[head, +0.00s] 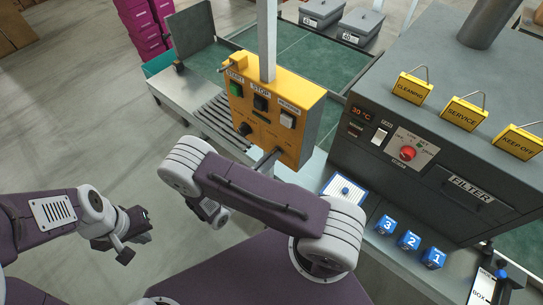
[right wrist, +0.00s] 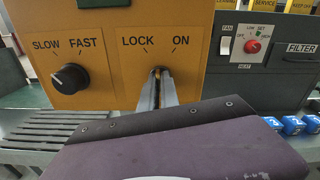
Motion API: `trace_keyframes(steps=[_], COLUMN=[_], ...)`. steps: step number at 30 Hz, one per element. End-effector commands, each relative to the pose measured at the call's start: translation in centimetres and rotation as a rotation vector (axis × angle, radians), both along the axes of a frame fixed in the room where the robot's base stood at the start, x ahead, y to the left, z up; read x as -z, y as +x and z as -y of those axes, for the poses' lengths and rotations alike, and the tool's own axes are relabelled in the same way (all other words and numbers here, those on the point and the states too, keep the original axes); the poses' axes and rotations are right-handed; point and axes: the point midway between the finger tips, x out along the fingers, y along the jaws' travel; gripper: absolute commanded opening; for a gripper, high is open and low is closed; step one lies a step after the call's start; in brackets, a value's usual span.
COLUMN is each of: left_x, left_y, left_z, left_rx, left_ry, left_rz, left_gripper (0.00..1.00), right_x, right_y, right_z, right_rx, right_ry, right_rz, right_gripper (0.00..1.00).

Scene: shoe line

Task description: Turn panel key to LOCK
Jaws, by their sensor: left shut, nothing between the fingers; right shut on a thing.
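The yellow control panel (head: 262,135) stands on a post in the middle of the head view. In the right wrist view the panel face (right wrist: 125,78) carries a key switch marked LOCK at left and ON at right. My right gripper (right wrist: 158,82) is shut on the panel key at this switch, between and below the two labels. The fingers hide nearly all of the key, so I cannot tell its angle. In the head view my right arm hides part of the panel's lower side. My left gripper (head: 136,236) is shut and empty, low at the left, away from the panel.
A black SLOW/FAST knob (right wrist: 70,78) sits left of the key switch. A grey machine (head: 440,130) with a red dial (head: 407,153) stands right of the panel. Blue numbered blocks (head: 409,240) lie before it. Slatted rollers (head: 215,115) are left of the panel.

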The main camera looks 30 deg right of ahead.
Motion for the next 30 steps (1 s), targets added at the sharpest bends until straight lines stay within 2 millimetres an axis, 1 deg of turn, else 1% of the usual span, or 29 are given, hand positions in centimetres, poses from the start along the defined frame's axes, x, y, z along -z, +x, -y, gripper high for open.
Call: trace_keyframes(steps=[6, 15, 21, 30], left_x=[-0.28, -0.48, -0.54, -0.55], left_y=[0.00, 0.00, -0.01, -0.01], left_z=[0.00, 0.00, 0.00, 0.00], left_rx=[0.000, 0.000, 0.000, 0.000], left_ry=[0.000, 0.000, 0.000, 0.000], left_rz=[0.000, 0.000, 0.000, 0.000], left_gripper=[0.00, 0.00, 0.00, 0.00], right_x=[-0.05, -0.03, -0.01, 0.00], right_y=[0.01, 0.04, 0.05, 0.04], right_z=[0.00, -0.03, -0.03, -0.03], right_rx=[0.000, 0.000, -0.001, 0.000], right_ry=[-0.067, -0.128, -0.148, -0.157], right_rz=[-0.159, -0.310, -0.360, -0.379], right_gripper=[0.00, 0.00, 0.00, 0.00])
